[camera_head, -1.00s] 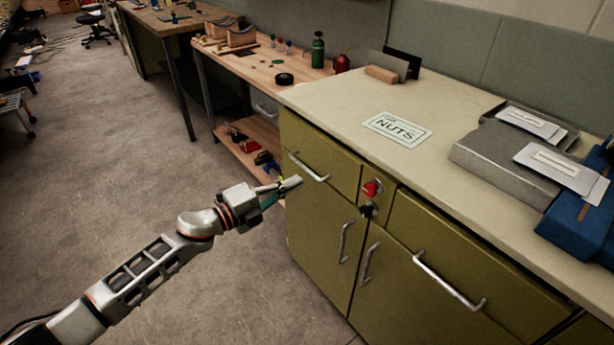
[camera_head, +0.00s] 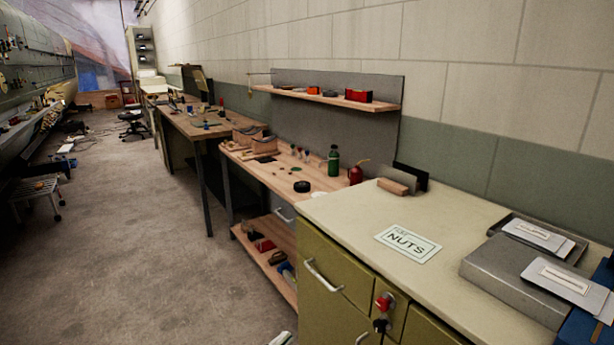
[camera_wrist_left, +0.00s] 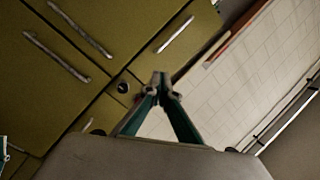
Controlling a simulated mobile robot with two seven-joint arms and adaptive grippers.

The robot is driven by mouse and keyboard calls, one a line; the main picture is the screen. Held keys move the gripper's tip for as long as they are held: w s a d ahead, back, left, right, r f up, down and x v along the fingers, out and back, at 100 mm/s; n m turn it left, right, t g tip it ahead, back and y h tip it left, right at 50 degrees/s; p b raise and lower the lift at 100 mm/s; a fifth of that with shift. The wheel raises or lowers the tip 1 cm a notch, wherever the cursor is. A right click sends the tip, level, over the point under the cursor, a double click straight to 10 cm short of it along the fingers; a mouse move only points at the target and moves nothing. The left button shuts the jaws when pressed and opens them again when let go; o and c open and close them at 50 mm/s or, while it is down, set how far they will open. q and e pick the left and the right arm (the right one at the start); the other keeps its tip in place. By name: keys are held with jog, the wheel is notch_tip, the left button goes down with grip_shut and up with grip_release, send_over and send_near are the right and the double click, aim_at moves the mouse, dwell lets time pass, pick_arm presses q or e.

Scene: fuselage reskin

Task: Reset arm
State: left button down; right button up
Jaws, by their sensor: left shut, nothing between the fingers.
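My left gripper shows in the left wrist view (camera_wrist_left: 161,84) with its two fingers together at the tips and nothing between them. The olive cabinet doors and drawers (camera_wrist_left: 75,100) with metal handles lie beyond it in that view. In the head view only a small pale piece of my left gripper (camera_head: 283,338) shows at the bottom edge, left of the olive cabinet (camera_head: 330,305). My right gripper is in neither view.
The cabinet's pale top (camera_head: 340,208) carries a NUTS card (camera_head: 407,244) and grey metal trays (camera_head: 515,282). A red knob (camera_head: 384,303) sticks out of the cabinet front. A wooden workbench (camera_head: 327,181) stands beyond it. The concrete floor (camera_head: 130,250) on the left is open.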

pick_arm(q)
jog(key=s+a+f+n+g+y+p, duration=0.1)
jog(key=s+a+f+n+y, duration=0.2)
jog(key=s, duration=0.6)
jog(key=s+a+f+n+g+y+p, duration=0.1)
jog(key=s+a+f+n+y+p, duration=0.1)
jog(key=s+a+f+n, duration=0.3)
jog(key=s+a+f+n+g+y+p, duration=0.2)
jog(key=s+a+n, duration=0.4)
jog(key=s, duration=0.7)
notch_tip(320, 180, down, 3)
jog(key=shift+s+a+r+y, duration=0.15)
jog(key=shift+s+y, duration=0.05)
jog(key=shift+y, duration=0.6)
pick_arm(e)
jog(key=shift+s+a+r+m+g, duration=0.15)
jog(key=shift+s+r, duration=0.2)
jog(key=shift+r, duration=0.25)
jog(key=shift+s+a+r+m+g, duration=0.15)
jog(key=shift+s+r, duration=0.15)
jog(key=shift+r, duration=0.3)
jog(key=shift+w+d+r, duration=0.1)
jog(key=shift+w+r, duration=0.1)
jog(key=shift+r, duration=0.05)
